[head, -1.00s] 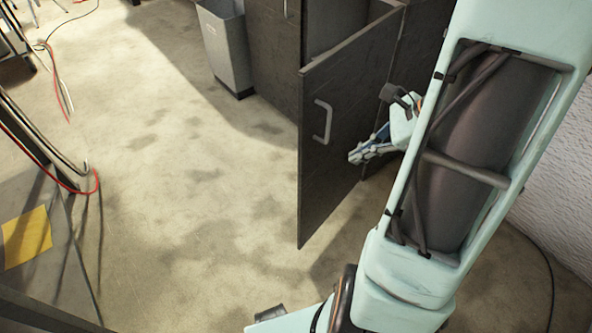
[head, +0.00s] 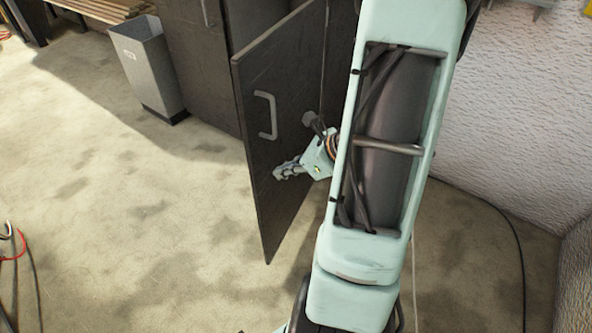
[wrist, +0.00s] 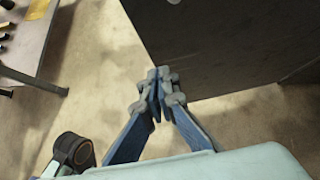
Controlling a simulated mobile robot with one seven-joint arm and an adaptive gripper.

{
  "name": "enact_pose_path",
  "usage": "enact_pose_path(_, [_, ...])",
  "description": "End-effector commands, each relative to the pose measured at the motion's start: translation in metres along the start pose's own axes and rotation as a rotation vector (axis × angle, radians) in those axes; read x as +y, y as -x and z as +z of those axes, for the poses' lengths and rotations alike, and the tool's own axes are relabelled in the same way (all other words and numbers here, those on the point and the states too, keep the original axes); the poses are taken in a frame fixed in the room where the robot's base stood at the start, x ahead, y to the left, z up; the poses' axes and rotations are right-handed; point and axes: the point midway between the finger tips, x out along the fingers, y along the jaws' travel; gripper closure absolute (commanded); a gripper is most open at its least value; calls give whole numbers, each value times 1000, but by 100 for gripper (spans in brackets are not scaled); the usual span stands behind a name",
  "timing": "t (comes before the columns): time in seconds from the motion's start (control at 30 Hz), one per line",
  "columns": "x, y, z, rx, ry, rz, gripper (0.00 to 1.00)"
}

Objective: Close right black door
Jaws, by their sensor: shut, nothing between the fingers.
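The right black door (head: 275,140) stands open, swung out from a dark cabinet, with a light bar handle (head: 267,115) on the face toward me. My gripper (head: 277,173) is shut and empty, in front of that face, below and to the right of the handle. In the wrist view, the closed fingertips (wrist: 158,74) point toward the lower part of the black door (wrist: 215,45). I cannot tell whether they touch it. My arm hides part of the cabinet near the hinge side.
A grey bin (head: 148,65) stands left of the cabinet (head: 195,60). A wooden slatted bench (head: 100,8) is behind it. A white rough wall (head: 510,120) is at right, with a cable on the floor.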

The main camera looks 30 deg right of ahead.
Motion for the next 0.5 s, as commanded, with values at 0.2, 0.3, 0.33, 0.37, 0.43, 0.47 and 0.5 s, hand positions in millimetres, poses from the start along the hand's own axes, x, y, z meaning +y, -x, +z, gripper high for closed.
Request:
enact_pose_path(0.2, [0, -29, 18, 0, 5, 0, 100])
enact_pose_path(0.3, [0, -35, 24, 0, 4, 1, 100])
enact_pose_path(0.33, [0, -36, 26, 0, 4, 0, 100])
enact_pose_path(0.37, [0, -37, 26, 0, 3, 0, 100])
enact_pose_path(0.43, [0, -38, 28, 1, 2, 0, 100])
enact_pose_path(0.47, [0, -38, 28, 1, 2, 0, 100])
enact_pose_path(0.5, [0, -38, 29, 1, 2, 0, 100])
